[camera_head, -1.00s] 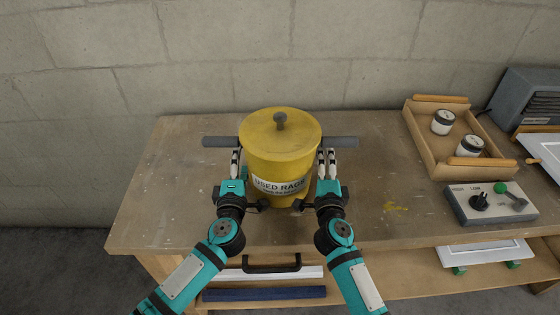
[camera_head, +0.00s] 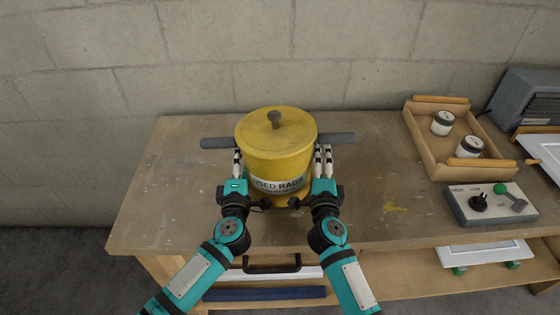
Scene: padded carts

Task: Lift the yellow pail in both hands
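The yellow pail (camera_head: 276,155) stands on the workbench, lidded, with a grey knob and a label reading "USED RAGS". A grey bar sticks out from each of its sides, on the left (camera_head: 216,143) and on the right (camera_head: 337,139). My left gripper (camera_head: 238,156) is at the pail's left side, its fingers pointing away from me below the left bar. My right gripper (camera_head: 323,154) is at the right side, its two fingers side by side below the right bar. The fingertips are partly hidden by the bars. Contact and finger opening are unclear.
A wooden tray (camera_head: 433,153) with jars stands to the right, with a grey switch box (camera_head: 458,210) in front of it. A grey machine (camera_head: 525,100) is at the far right. The bench (camera_head: 170,190) left of the pail is clear. A concrete block wall (camera_head: 230,55) stands behind.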

